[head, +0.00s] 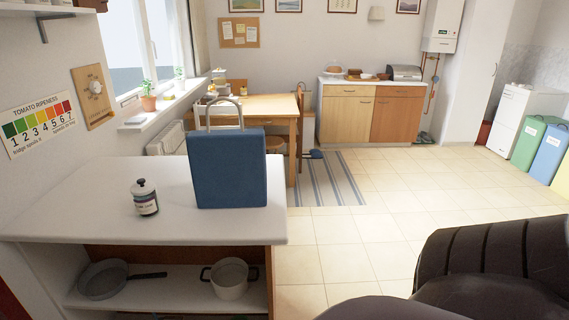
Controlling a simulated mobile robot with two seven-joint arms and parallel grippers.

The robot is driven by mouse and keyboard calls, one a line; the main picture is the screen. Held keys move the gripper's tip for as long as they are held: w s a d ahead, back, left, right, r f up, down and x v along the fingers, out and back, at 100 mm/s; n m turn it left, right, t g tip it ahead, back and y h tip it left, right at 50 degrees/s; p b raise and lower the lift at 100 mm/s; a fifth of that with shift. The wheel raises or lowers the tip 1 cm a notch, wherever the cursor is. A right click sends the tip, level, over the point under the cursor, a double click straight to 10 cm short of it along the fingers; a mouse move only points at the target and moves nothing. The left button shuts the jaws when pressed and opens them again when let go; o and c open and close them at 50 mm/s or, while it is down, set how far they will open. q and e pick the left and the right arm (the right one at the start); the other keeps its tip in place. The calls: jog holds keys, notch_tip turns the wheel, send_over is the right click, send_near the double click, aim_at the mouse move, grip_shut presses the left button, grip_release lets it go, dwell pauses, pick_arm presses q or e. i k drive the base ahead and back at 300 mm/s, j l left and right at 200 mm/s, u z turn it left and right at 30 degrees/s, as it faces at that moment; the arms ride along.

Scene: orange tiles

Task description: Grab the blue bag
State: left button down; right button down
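The blue bag (228,169) stands upright on the white counter (95,205) left of centre, near the counter's right edge. It is boxy, with pale looped handles (240,108) rising above its top. A small jar (144,197) with a dark lid and a label stands to its left, apart from it. Neither of my grippers shows in the head view. A dark part of my own body fills the lower right corner.
Under the counter, a shelf (190,298) holds a pan (103,279) and a white pot (229,279). A wooden table (262,104) and a chair (302,120) stand behind the bag. The tiled floor (400,190) to the right is clear, with a striped rug (330,180).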

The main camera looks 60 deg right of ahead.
aim_at(229, 167)
jog(key=z, duration=1.2)
